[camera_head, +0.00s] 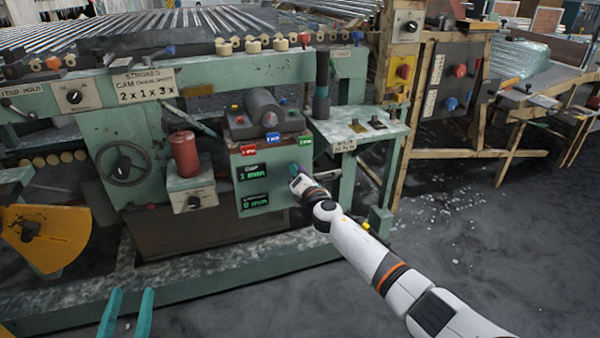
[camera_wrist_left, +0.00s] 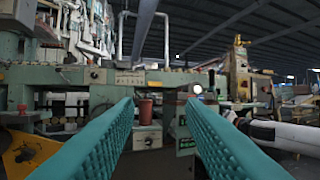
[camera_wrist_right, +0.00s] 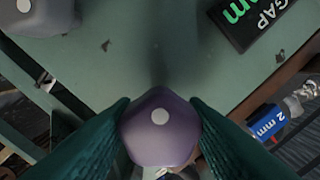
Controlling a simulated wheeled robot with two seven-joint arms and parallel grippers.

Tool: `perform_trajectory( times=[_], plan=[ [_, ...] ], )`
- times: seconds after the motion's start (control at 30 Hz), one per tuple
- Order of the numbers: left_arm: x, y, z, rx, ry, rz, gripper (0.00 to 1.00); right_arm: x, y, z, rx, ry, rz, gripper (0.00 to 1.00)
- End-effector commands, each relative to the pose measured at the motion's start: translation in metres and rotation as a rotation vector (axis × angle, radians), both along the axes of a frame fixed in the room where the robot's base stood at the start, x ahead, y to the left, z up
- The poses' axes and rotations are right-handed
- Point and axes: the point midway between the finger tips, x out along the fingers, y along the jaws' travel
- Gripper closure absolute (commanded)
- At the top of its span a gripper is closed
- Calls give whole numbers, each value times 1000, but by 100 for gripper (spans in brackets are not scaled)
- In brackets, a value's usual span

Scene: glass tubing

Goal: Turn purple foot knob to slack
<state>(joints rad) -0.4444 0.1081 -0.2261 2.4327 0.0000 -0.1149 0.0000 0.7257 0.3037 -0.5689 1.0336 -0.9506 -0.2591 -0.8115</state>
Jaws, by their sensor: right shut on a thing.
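The purple knob (camera_wrist_right: 160,128) has faceted sides and a white dot on its face. In the right wrist view it sits between the teal fingers of my right gripper (camera_wrist_right: 161,112), which is shut on it. In the head view my right gripper (camera_head: 295,174) is at the right side of the green panel (camera_head: 228,178), and its fingers hide the knob. A display reading GAP 1 mm (camera_head: 252,172) is left of the gripper, with a 0 mm display (camera_head: 254,201) below it. My left gripper (camera_head: 129,300) is open and empty; its spread fingers also show in the left wrist view (camera_wrist_left: 160,112).
A greyish knob (camera_wrist_right: 38,14) is on the same panel. Red (camera_head: 248,151), blue (camera_head: 274,140) and green (camera_head: 305,142) tags line the panel's top. A handwheel (camera_head: 123,163) and a red cylinder (camera_head: 184,153) are further left. Floor on the right is open, with scattered shards.

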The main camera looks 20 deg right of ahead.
Motion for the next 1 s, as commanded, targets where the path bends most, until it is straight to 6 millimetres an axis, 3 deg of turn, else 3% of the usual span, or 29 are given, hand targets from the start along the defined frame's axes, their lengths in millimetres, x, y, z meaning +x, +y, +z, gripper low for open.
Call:
perform_trajectory(
  times=[0.3,0.77,0.8,0.9,1.0],
  plan=[
    [2,1,-9,16,57,3,64,0,1,-1,-96,-3,2,83],
    [2,1,-10,18,64,5,64,0,1,-1,-106,-3,2,83],
    [2,1,-10,18,64,5,64,0,1,-1,-106,-3,2,57],
    [2,1,-10,17,64,4,64,0,1,-1,-106,-2,1,41],
    [2,1,-10,17,64,4,64,0,1,-1,-106,-2,1,38]
  ],
)
